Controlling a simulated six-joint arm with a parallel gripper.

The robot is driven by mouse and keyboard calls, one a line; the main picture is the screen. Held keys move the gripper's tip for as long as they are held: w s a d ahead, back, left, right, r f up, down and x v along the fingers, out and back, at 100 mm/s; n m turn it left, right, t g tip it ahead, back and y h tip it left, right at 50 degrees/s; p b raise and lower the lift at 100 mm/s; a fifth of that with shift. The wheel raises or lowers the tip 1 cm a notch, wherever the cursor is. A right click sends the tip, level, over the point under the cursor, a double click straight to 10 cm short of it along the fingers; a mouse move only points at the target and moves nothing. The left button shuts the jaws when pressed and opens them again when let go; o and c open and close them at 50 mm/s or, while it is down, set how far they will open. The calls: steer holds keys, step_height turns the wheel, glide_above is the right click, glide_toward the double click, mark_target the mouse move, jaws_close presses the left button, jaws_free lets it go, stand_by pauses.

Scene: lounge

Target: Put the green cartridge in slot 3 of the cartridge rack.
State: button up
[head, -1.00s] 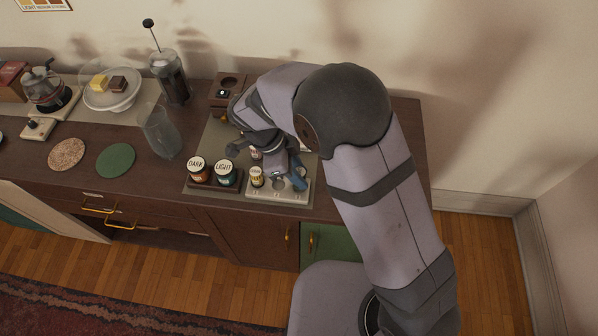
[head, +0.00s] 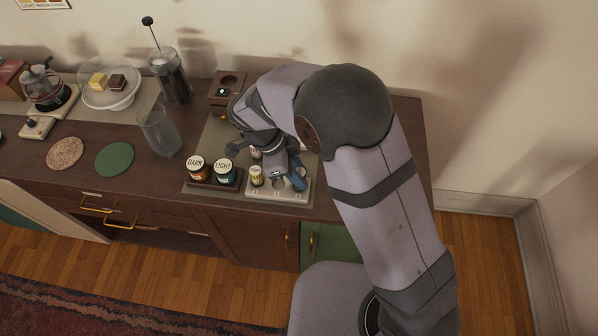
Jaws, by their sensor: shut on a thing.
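The cartridge rack (head: 264,192) is a pale block near the counter's front edge. A cartridge with a cream top and yellowish band (head: 256,176) stands at the rack's left end. My gripper (head: 286,180) points down over the middle and right of the rack. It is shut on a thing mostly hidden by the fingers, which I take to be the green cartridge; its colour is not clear. A dark blue piece (head: 299,181) shows at the rack's right end; I cannot tell whether it is a finger or a cartridge. Whether the held thing is seated in a slot is hidden.
Jars marked DARK (head: 196,168) and LIGHT (head: 224,171) stand in a dark tray just left of the rack. A glass vessel (head: 159,130), a green disc (head: 114,159) and a French press (head: 170,76) are farther left. A brown box (head: 226,88) stands behind my arm.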

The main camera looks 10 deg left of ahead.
steer(key=shift+f+b, duration=0.6)
steer(key=shift+f, duration=0.1)
steer(key=o, duration=1.1)
steer(key=shift+r, duration=0.1)
steer(key=shift+p+v, duration=2.25)
steer(key=shift+v, duration=1.45)
